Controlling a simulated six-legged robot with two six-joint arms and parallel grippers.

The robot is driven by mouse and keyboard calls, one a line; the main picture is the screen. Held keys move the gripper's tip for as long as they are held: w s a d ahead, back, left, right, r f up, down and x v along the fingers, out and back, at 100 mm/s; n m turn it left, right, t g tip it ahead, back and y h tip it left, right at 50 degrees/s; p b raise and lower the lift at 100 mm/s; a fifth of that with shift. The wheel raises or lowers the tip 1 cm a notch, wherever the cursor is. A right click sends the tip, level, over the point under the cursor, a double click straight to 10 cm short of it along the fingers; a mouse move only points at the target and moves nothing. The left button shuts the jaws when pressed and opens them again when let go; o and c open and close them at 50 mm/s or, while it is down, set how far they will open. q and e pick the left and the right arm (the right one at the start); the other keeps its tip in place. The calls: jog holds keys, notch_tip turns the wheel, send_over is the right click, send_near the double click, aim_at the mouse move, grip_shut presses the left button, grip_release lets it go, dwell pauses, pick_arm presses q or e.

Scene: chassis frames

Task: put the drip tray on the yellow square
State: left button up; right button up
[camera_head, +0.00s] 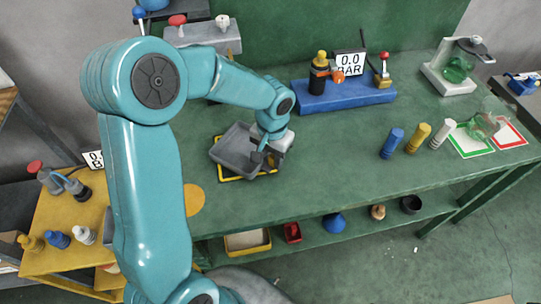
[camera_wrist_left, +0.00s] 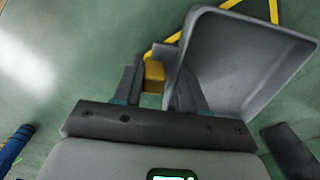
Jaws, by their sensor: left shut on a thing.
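The drip tray (camera_head: 236,148) is a shallow grey open tray, empty, over the yellow square (camera_head: 247,178) on the green bench. Yellow line shows along the near edge and at the sides; the tray hides most of the square. I cannot tell whether the tray rests on the bench or is slightly above it. My left gripper (camera_head: 266,155) is at the tray's right side, shut on the tray. My right gripper is out of view.
A blue base (camera_head: 345,95) with fittings and a gauge stands behind, to the right. Blue, yellow and white cylinders (camera_head: 417,138) stand right of the tray. Green and red squares (camera_head: 470,143) lie further right. Bench between tray and cylinders is clear.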

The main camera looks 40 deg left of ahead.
pick_arm(q)
jog(key=shift+f, duration=0.25)
jog(key=o, duration=1.1)
jog(key=shift+o, duration=0.2)
notch_tip(320, 180, up, 12)
jog(key=shift+d, duration=0.1)
